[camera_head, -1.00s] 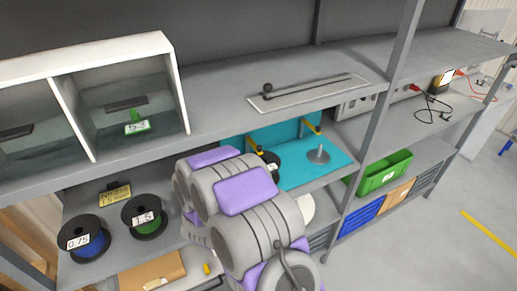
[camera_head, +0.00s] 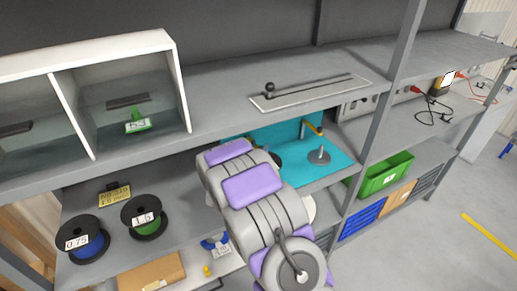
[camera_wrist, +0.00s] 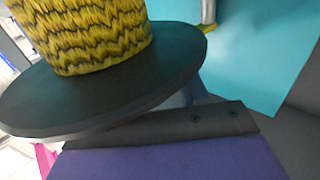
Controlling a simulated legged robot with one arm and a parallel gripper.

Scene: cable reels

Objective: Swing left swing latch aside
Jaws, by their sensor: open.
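The teal fixture (camera_head: 335,170) stands on the middle shelf, behind my arm. A yellow swing latch (camera_head: 315,129) shows at its back right. The left swing latch is hidden behind my arm in the head view. The wrist view shows a grey post with a yellow piece (camera_wrist: 209,27) near the teal panel; I cannot tell which latch it is. A reel of yellow and black cable (camera_wrist: 90,30) with a dark flange (camera_wrist: 130,90) fills the wrist view's upper left. My gripper (camera_wrist: 165,130) shows only in part below the flange, open; its tips are not clear.
A grey post on a round base (camera_head: 319,156) stands on the fixture's right. A blue reel (camera_head: 86,243) and a green reel (camera_head: 146,218) stand at left. The upper shelf carries a slotted plate (camera_head: 310,92) with a black knob. A green bin (camera_head: 385,177) is at right.

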